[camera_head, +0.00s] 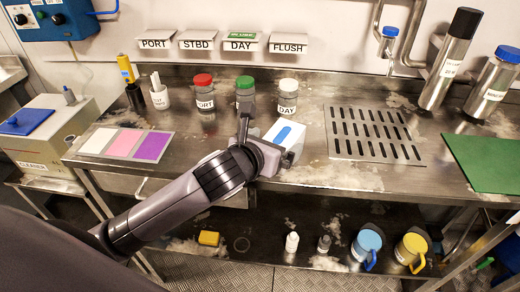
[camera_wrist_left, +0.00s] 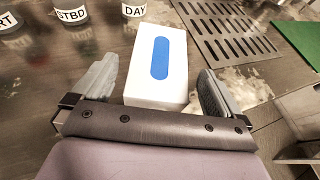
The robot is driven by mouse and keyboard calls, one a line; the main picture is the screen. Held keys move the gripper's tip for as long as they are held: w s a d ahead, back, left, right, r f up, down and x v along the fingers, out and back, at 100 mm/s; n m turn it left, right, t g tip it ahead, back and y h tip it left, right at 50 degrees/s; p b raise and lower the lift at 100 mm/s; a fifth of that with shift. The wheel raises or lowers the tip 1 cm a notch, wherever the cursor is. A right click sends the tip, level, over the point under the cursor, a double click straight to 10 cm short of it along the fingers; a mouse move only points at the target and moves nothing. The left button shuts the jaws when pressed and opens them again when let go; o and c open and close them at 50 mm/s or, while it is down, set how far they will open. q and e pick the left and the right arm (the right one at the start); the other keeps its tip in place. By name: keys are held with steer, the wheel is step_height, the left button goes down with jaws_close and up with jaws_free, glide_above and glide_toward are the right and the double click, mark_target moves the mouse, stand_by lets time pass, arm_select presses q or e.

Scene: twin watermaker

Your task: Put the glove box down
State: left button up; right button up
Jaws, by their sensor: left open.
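The glove box is a white box (camera_head: 291,134) with a blue oval on top. It rests on the steel counter (camera_head: 330,174) near the front edge, left of the slotted drain. My left gripper (camera_head: 266,143) is at the near left side of the box. In the left wrist view the glove box (camera_wrist_left: 158,68) lies between the two fingers of my left gripper (camera_wrist_left: 158,95), with a gap showing on each side. The fingers are open and apart from the box. My right gripper is not in view.
Jars with red (camera_head: 203,90), green (camera_head: 245,92) and white (camera_head: 288,98) lids stand behind the box. A slotted drain (camera_head: 372,135) and a green mat (camera_head: 485,160) lie to the right. Coloured pads (camera_head: 124,143) lie at left. Mugs (camera_head: 411,249) stand on the lower shelf.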

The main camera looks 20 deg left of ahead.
arm_select(q)
steer(key=v, duration=1.1)
step_height(320, 180, down, 15)
steer(key=s+d+n+g+h, duration=0.1)
steer(key=s+n+g+h, duration=0.1)
steer(key=n, duration=1.7)
steer(key=s+a+f+n, duration=0.1)
steer(key=s+f+n, duration=0.3)
steer(key=f+n, duration=0.2)
steer(key=s+a+f+n+g+y, duration=0.1)
steer(key=s+f+n, duration=0.4)
steer(key=n, duration=0.5)
step_height(320, 180, down, 2)
steer(key=shift+s+a+f+p, duration=0.1)
steer(key=shift+s+a+p, duration=0.25)
steer(key=shift+a, duration=0.45)
steer(key=shift+w, duration=0.15)
steer(key=shift+r, duration=0.2)
